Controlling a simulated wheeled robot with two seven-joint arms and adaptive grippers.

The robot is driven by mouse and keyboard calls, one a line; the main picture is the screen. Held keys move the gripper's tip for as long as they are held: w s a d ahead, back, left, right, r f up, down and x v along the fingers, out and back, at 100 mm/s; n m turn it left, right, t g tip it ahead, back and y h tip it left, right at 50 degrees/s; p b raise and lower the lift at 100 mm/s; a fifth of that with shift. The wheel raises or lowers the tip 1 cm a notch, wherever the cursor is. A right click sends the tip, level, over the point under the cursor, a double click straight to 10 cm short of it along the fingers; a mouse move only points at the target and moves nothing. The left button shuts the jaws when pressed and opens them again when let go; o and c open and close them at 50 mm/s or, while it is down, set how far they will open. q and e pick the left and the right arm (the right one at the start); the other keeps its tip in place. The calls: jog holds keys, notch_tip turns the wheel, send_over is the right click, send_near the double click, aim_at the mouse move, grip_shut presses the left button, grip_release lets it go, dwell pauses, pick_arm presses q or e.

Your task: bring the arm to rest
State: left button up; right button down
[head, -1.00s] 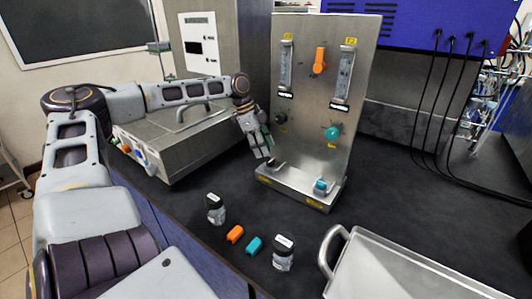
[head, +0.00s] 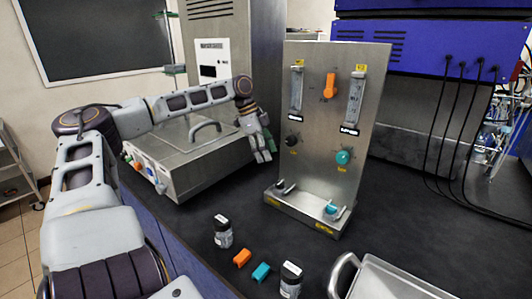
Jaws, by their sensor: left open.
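My left gripper (head: 262,157) points down, open and empty, in front of that box and just left of the steel panel (head: 322,130). A small gap shows between its fingers, and it appears apart from the panel. The panel stands upright with two flow tubes, an orange knob (head: 330,86), a black knob (head: 292,141) and a teal knob (head: 343,156). My right gripper is not in view.
Two dark-capped jars (head: 222,232) (head: 291,280), an orange piece (head: 242,258) and a teal piece (head: 261,272) lie on the dark bench in front. A steel tray (head: 395,280) sits at the lower right. The steel box (head: 175,165) stands at left.

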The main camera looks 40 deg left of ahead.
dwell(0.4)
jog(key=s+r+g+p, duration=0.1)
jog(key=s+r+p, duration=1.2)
jog(key=p, duration=0.8)
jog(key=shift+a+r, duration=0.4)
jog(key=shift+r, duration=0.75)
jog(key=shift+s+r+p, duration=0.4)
jog(key=shift+p, duration=0.15)
